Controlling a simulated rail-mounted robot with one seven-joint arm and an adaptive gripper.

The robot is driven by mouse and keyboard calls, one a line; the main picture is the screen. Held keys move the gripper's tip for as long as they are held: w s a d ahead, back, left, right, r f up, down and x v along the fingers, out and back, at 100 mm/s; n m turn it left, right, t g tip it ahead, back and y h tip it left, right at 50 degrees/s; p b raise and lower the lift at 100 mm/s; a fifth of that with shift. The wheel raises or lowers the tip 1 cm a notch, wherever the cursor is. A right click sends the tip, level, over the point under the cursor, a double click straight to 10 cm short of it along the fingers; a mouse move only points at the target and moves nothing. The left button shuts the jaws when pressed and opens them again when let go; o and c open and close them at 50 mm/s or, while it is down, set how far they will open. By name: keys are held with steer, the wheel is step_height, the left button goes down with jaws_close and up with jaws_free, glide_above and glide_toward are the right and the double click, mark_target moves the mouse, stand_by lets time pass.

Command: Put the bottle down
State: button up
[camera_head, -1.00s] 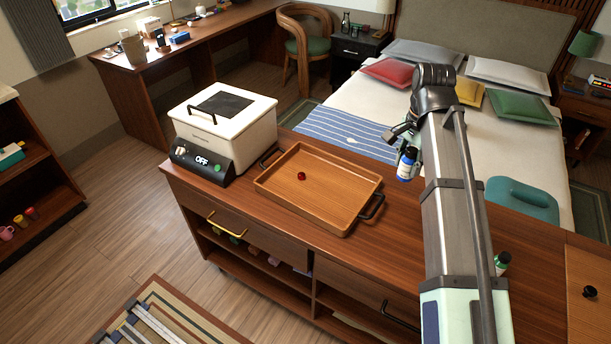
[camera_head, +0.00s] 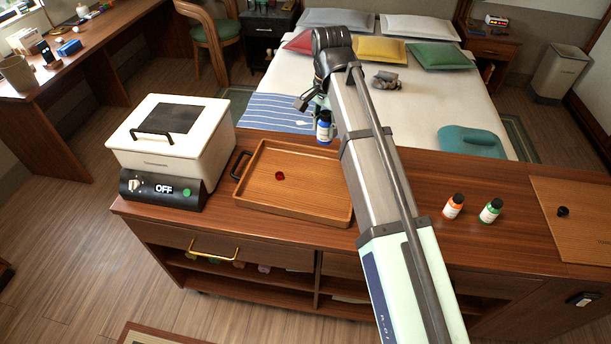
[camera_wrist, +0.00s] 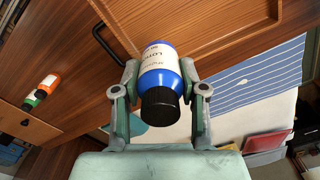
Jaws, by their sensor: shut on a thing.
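A blue bottle with a white label and black cap (camera_head: 324,127) is in my gripper. In the wrist view the bottle (camera_wrist: 160,70) sits between the two fingers of my gripper (camera_wrist: 159,85), which are shut on its sides. In the head view it is near the back edge of the wooden counter (camera_head: 410,185), behind the tray's far right corner. Most of my gripper is hidden behind my arm there. I cannot tell whether the bottle's base touches the counter.
A wooden tray (camera_head: 295,206) holding a small red object (camera_head: 280,176) lies beside a white cooker (camera_head: 170,140). An orange bottle (camera_head: 453,206) and a green bottle (camera_head: 490,210) stand right of my arm. Counter between tray and cutting board (camera_head: 585,225) is otherwise mostly clear.

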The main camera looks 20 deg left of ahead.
step_height(320, 180, down, 19)
steer(key=p, duration=0.3)
steer(key=shift+d+r, duration=0.1)
stand_by(0.4)
steer(key=o, duration=1.1)
steer(key=shift+o, duration=0.2)
step_height(320, 180, up, 12)
steer(key=b, duration=0.2)
